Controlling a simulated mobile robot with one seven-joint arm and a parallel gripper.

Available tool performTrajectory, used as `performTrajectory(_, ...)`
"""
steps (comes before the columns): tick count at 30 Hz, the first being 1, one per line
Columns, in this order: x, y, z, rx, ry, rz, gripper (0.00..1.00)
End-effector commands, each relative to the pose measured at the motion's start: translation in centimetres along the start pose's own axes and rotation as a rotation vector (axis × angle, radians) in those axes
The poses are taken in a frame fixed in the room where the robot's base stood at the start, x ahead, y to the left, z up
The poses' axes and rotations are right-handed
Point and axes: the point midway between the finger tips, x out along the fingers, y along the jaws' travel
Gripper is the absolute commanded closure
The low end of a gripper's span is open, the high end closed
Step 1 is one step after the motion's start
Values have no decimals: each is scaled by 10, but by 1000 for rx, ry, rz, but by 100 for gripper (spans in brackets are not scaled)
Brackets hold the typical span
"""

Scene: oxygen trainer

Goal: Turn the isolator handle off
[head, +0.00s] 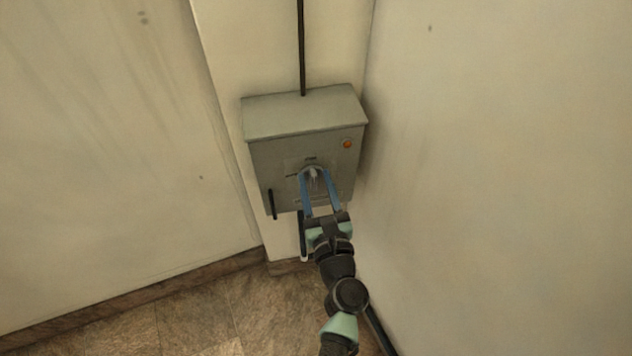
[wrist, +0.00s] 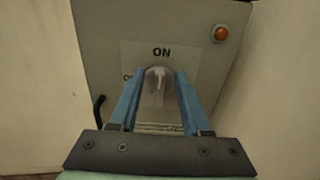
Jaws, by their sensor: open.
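The isolator handle (wrist: 157,84) is a pale knob with a pointer on the front of a grey box (head: 290,120). A second word at the left of the plate is partly hidden by a finger. My gripper (wrist: 160,74) is open, with its blue fingers on either side of the handle. I cannot tell whether either finger touches it. In the head view the gripper (head: 315,172) covers much of the handle.
An orange round lamp or button (head: 347,144) is at the box's upper right. A black lever (head: 272,204) is at its lower left. A black conduit (head: 301,50) runs up from the box. Walls stand close on both sides, nearest at the right.

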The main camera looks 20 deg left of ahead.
Motion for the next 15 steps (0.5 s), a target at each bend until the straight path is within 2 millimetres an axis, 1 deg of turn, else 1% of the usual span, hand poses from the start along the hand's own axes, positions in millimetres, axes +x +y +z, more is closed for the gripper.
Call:
performTrajectory(2,0,0,0,0,0,0,54)
performTrajectory(3,0,0,0,0,0,0,62)
performTrajectory(5,0,0,0,0,0,0,72)
performTrajectory(9,0,0,0,0,0,0,98)
performTrajectory(10,0,0,0,0,0,0,100)
performTrajectory(15,-1,0,0,0,0,0,100)
